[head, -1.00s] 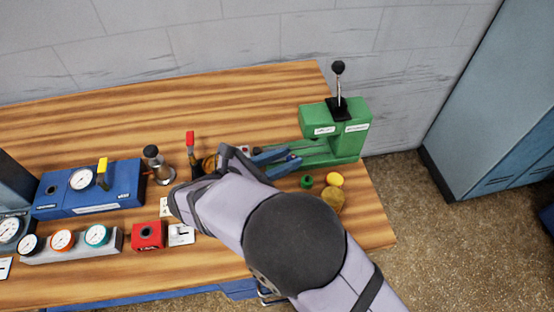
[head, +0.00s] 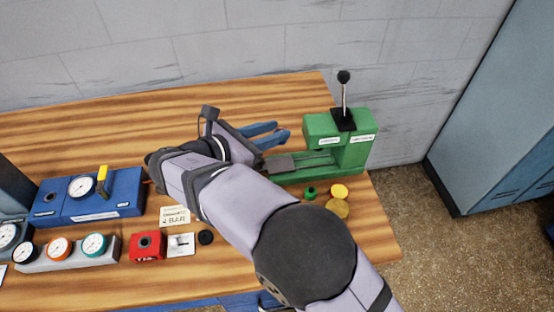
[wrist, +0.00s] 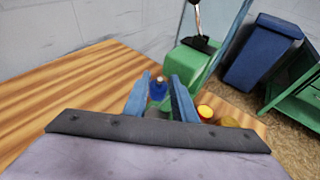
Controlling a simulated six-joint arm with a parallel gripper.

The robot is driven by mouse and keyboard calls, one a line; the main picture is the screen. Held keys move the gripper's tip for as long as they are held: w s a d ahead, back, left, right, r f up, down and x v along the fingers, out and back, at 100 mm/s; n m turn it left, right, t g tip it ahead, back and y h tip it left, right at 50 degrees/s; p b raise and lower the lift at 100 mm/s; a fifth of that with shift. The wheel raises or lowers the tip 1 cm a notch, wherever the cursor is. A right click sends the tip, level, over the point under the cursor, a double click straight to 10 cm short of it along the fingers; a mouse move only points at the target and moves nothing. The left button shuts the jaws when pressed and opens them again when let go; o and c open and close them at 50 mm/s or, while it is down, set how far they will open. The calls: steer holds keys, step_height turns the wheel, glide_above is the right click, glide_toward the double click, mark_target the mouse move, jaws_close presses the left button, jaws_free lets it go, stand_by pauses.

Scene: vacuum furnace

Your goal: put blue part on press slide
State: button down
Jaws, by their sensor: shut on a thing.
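My gripper (head: 280,132) is shut on the blue part (wrist: 158,89), which shows between its blue fingers in the wrist view. In the head view the blue part cannot be made out between the fingers. The green press (head: 335,140) stands on the right end of the bench, with a black-knobbed lever on top. Its slide (head: 281,163), a grey plate on a green bed, sticks out to the left. In the head picture my fingers are above the slide, left of the press body. Their height over the bench is hard to tell.
A green part (head: 311,193), a yellow part (head: 339,191) and a brass-coloured disc (head: 337,208) lie in front of the press. A red block (head: 148,246), a black disc (head: 205,237) and a blue gauge unit (head: 90,195) are at left. The bench's back left is clear.

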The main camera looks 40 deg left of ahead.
steer(key=shift+f+p, duration=0.65)
steer(key=shift+f, duration=3.85)
steer(key=shift+f, duration=0.15)
steer(key=c, duration=1.5)
jaws_free()
steer(key=shift+o, duration=0.2)
steer(key=b+v, duration=0.2)
steer(key=v, duration=1)
steer(key=shift+b, duration=0.4)
